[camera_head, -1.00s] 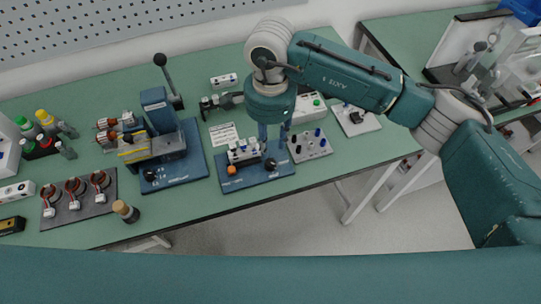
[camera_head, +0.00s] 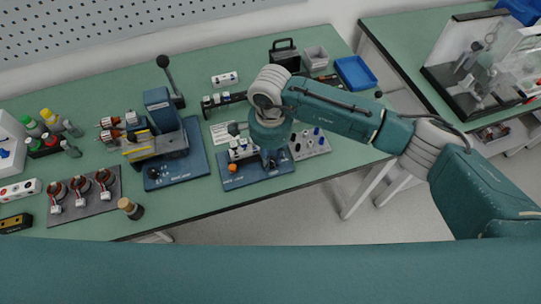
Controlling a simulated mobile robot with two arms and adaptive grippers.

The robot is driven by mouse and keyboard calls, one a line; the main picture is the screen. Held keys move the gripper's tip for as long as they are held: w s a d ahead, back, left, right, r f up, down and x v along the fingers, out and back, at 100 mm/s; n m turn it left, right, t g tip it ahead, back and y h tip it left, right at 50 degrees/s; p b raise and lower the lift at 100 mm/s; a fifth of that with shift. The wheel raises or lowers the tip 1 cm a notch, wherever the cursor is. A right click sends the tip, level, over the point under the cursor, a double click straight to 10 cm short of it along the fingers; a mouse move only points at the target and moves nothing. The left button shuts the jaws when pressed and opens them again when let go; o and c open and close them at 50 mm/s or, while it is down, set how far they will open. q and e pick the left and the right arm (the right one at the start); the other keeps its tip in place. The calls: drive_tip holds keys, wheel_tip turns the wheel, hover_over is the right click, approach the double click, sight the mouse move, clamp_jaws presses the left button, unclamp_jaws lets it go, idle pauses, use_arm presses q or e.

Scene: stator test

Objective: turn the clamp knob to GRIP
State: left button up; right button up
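A blue-based fixture (camera_head: 232,183) stands near the front edge of the bench, with an orange button (camera_head: 233,168) and pale blocks (camera_head: 240,150) on it. My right gripper (camera_head: 272,163) points down over the right part of this fixture, where a dark knob sat in view earlier. The knob is now mostly hidden by the gripper, so I cannot tell its setting or whether the fingers touch it. The finger gap is too small and covered to read. A second dark knob (camera_head: 153,173) is on the blue press (camera_head: 205,160) to the left. My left gripper is not in view.
Left of the press are a dark tray (camera_head: 88,212) with several copper-wound parts, a wood-topped cylinder (camera_head: 130,208) and bottles (camera_head: 52,121). A plate with small pegs (camera_head: 318,147) is close right of the gripper. A blue tray (camera_head: 355,72) is at the back right.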

clamp_jaws()
drive_tip(key=shift+f+m+b, duration=0.2)
drive_tip(key=shift+m+b, duration=1.5)
drive_tip(key=shift+b, duration=0.15)
drive_tip(key=m+b, duration=0.2)
drive_tip(key=shift+r+m, duration=0.1)
drive_tip(key=shift+m, duration=0.2)
drive_tip(key=shift+r+m+b, duration=0.1)
drive_tip(key=shift+m+b, duration=0.6)
drive_tip(key=shift+b, duration=0.05)
drive_tip(key=o, duration=0.7)
unclamp_jaws()
wheel_tip(320, 180, up, 12)
drive_tip(key=shift+r, duration=0.1)
